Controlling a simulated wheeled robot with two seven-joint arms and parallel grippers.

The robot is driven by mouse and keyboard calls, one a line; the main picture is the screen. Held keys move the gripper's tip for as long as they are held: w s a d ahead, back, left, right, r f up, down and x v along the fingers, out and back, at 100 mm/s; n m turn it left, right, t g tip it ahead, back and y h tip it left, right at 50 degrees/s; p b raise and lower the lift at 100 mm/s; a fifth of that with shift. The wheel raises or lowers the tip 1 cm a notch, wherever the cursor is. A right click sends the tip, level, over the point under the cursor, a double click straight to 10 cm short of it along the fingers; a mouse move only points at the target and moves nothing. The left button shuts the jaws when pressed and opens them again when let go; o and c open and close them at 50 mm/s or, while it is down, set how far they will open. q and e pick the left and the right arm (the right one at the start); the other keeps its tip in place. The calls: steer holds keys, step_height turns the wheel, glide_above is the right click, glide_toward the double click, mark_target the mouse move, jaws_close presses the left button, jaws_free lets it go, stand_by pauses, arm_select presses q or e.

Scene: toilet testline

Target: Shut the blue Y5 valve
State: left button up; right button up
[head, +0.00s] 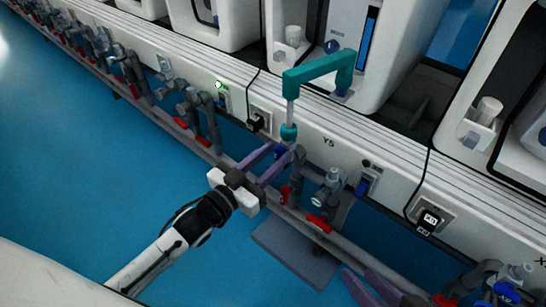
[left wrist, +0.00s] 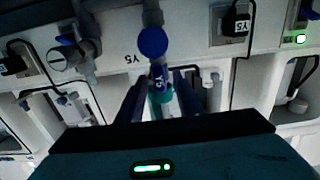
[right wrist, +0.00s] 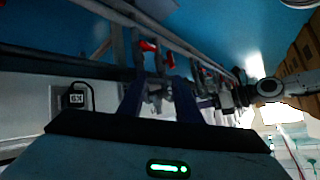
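The blue Y5 valve handle (head: 280,153) sits on a grey pipe fitting below the teal spout, left of the Y5 label (head: 328,142). My left gripper (head: 282,150) is at this handle, with its purple fingers spread on either side of it. In the left wrist view the blue handle (left wrist: 158,76) lies between the open fingers, below a round blue cap (left wrist: 153,42). Contact cannot be told. My right gripper (right wrist: 158,88) is open and empty; its fingers also show at the bottom of the head view (head: 372,286).
A teal spout (head: 318,70) rises above the valve. Red handles (head: 319,224) sit on nearby lower pipes. A black plug (head: 256,122) and a switch (head: 367,180) are on the white panel. The blue floor (head: 90,190) is open at left.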

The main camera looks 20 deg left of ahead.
arm_select(q)
steer(key=shift+c, duration=0.2)
jaws_close()
